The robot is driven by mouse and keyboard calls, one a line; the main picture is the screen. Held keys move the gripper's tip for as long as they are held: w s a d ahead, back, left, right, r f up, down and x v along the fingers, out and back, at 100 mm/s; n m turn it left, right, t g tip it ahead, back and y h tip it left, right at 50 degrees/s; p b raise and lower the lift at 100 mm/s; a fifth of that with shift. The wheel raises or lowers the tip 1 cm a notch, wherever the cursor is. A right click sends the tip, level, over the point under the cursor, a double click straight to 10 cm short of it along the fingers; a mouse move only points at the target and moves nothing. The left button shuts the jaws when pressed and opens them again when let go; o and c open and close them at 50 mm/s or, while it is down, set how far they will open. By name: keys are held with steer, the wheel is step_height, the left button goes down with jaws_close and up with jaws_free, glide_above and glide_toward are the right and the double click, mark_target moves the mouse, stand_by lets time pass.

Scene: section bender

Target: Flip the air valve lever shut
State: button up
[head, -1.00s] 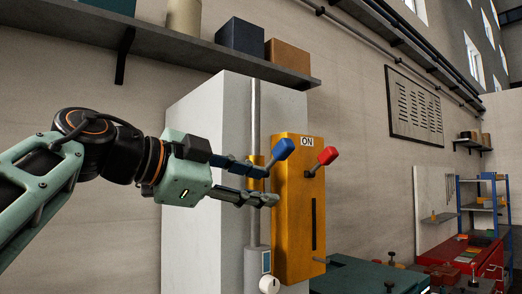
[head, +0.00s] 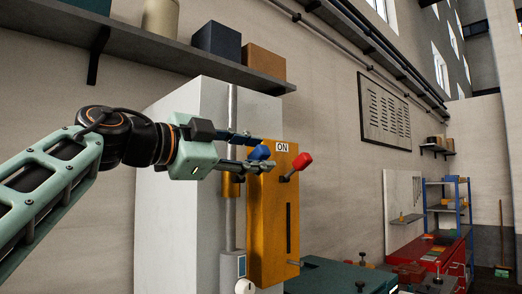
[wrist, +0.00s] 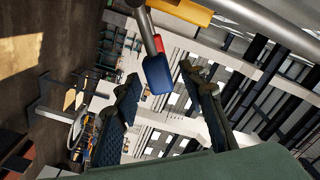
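The air valve is a brass body (head: 231,186) on the grey vertical pipe. Its lever has a blue handle (head: 260,153) that slants up and right, in front of the yellow box's upper left. My gripper (head: 266,153) is open, one finger above the blue handle and one below it. In the wrist view the blue handle (wrist: 157,75) lies between my open fingertips, with a gap visible on both sides. I cannot tell whether either finger touches it in depth. The lower finger partly covers the valve area.
The yellow box (head: 268,235) marked ON carries a red-knobbed lever (head: 302,161) just right of my fingertips. A grey-white cabinet (head: 180,245) stands behind. A shelf (head: 190,70) with boxes runs above. A green-topped surface (head: 335,277) lies low at the right.

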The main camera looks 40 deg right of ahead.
steer(key=shift+w+d, duration=0.1)
steer(key=shift+d, duration=0.75)
steer(key=shift+c, duration=0.5)
jaws_close()
